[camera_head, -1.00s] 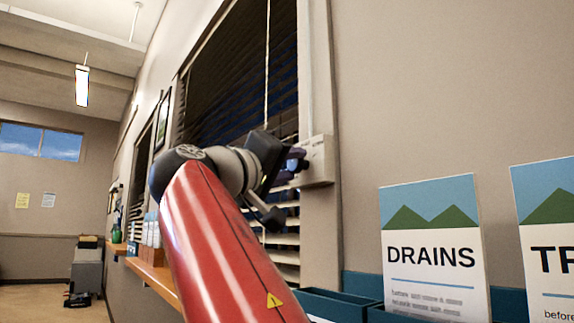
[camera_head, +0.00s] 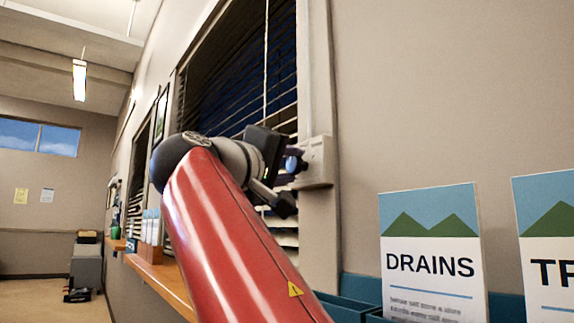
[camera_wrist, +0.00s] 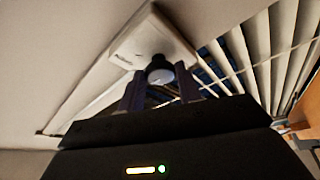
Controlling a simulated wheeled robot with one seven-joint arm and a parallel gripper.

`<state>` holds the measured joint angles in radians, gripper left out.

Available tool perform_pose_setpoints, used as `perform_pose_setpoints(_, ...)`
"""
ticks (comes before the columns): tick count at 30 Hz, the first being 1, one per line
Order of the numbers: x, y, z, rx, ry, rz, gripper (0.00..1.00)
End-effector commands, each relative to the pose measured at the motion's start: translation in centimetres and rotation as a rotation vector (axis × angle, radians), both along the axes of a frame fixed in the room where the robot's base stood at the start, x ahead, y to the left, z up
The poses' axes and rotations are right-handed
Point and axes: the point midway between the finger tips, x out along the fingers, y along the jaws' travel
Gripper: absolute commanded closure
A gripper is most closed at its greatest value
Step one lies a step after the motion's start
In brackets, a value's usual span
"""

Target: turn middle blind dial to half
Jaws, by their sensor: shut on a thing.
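The blind dial is a round pale knob (camera_wrist: 160,72) on a white wall box (camera_head: 317,162) beside the window frame; the wrist view shows the box (camera_wrist: 150,38) too. My gripper (camera_wrist: 160,86) has one dark finger on each side of the knob and is shut on it. In the head view my gripper (camera_head: 291,163) reaches the box from the left, and the wrist hides most of the knob. The window blind (camera_head: 235,95) has its slats tilted, with dark blue gaps between them. No dial marks are readable.
A wooden sill (camera_head: 160,280) runs below the window. A DRAINS leaflet (camera_head: 430,255) stands in a teal holder (camera_head: 345,306) to the right, with another leaflet (camera_head: 548,240) beside it. The wall right of the box is bare.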

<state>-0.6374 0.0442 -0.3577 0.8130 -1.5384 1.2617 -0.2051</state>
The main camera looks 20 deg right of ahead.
Motion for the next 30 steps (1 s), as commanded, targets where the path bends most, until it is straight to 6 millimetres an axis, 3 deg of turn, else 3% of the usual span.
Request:
perform_pose_setpoints(1, 0.0, 0.0, 0.0, 0.0, 0.0, 0.001, 0.65)
perform_pose_setpoints(6, 0.0, 0.0, 0.0, 0.0, 0.0, 0.001, 0.45)
perform_pose_setpoints(16, -0.2, 0.5, -0.2, 0.0, -0.001, 0.002, 0.45)
perform_pose_setpoints(30, -3.6, 6.2, -1.5, 0.0, -0.001, 0.002, 0.45)
